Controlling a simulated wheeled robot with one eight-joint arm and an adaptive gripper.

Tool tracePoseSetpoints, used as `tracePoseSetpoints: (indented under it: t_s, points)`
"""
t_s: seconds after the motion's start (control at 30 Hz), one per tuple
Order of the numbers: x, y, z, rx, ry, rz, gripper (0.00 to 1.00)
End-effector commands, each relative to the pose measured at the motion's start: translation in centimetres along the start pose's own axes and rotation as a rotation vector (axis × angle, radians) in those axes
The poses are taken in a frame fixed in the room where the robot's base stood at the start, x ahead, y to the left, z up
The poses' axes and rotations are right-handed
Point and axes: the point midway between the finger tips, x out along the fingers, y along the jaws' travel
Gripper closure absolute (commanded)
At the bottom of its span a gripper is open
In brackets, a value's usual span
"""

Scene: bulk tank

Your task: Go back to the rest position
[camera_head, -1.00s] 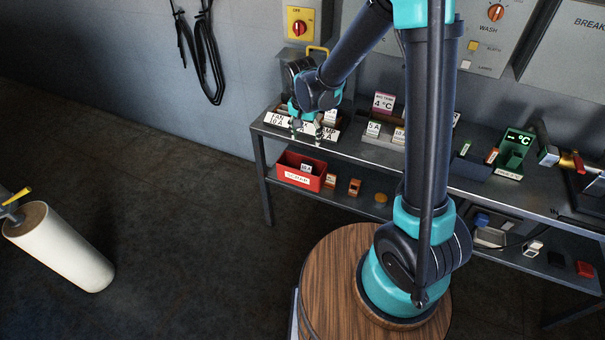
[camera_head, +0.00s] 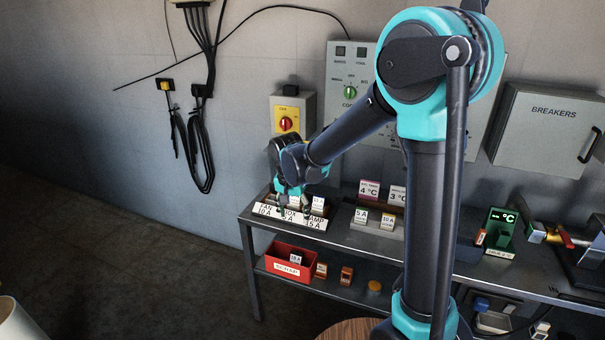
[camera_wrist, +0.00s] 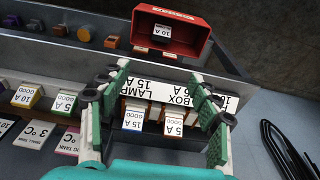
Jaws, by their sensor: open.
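My gripper (camera_head: 291,207) is at the left end of the metal bench (camera_head: 400,246), over a rack of labelled fuse blocks. It is open. In the wrist view its green-padded fingers (camera_wrist: 158,95) stand apart, with nothing held between them. Below and between them are two white-labelled blocks, one reading 15 A (camera_wrist: 132,119) and one reading 5 A (camera_wrist: 174,121). The rack's label strip (camera_head: 290,216) reads FAN, BOX and LAMP, partly hidden by my fingers. I cannot tell the exact gap between the fingertips and the blocks.
A red scrap bin (camera_head: 291,268) holding a 10 A block sits on the lower shelf beside loose orange pieces. Another block rack (camera_head: 375,224), price-like temperature cards (camera_head: 369,191) and a green display (camera_head: 500,228) stand on the bench. Wall boxes are behind. The floor left is clear.

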Motion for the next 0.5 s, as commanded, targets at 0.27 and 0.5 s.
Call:
tracePoseSetpoints:
  t_s: [0.27, 0.5]
  points:
    - [-0.6, 9.4, -0.1, -0.075, 0.031, -0.046, 0.37]
    - [-0.1, 19.8, 2.8, -0.19, 0.104, -0.089, 0.37]
